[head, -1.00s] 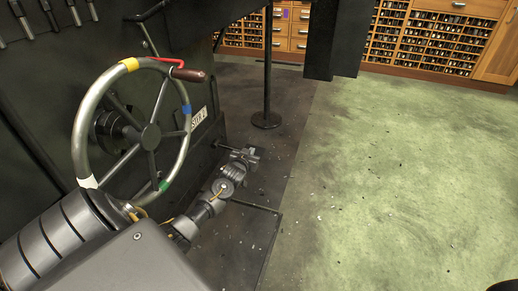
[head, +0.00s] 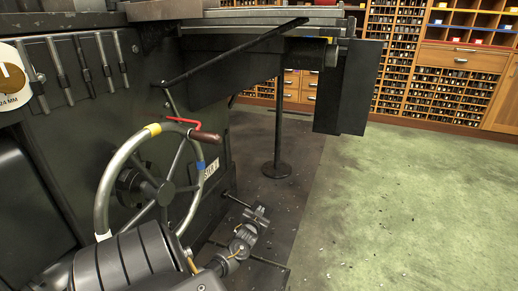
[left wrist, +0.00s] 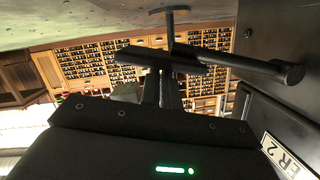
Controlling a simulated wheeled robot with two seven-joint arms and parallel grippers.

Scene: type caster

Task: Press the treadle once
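My left gripper (head: 258,214) is low beside the dark machine, past the handwheel. In the left wrist view its fingers (left wrist: 161,90) are close together and look shut, with nothing seen between them. A dark rod (head: 236,201) runs from the machine side toward the gripper. A round-ended bar (left wrist: 260,67) lies beyond the fingers in the left wrist view; I cannot tell whether they touch. A thin dark bar (head: 262,260) low at the floor may be part of the treadle; my arm hides some of it. My right gripper is not in view.
The handwheel (head: 150,185) with coloured bands and a red-levered handle (head: 203,135) stands left, close to my arm. A post on a round base (head: 277,168) stands behind the gripper. Green floor (head: 410,210) on the right is clear apart from small scraps.

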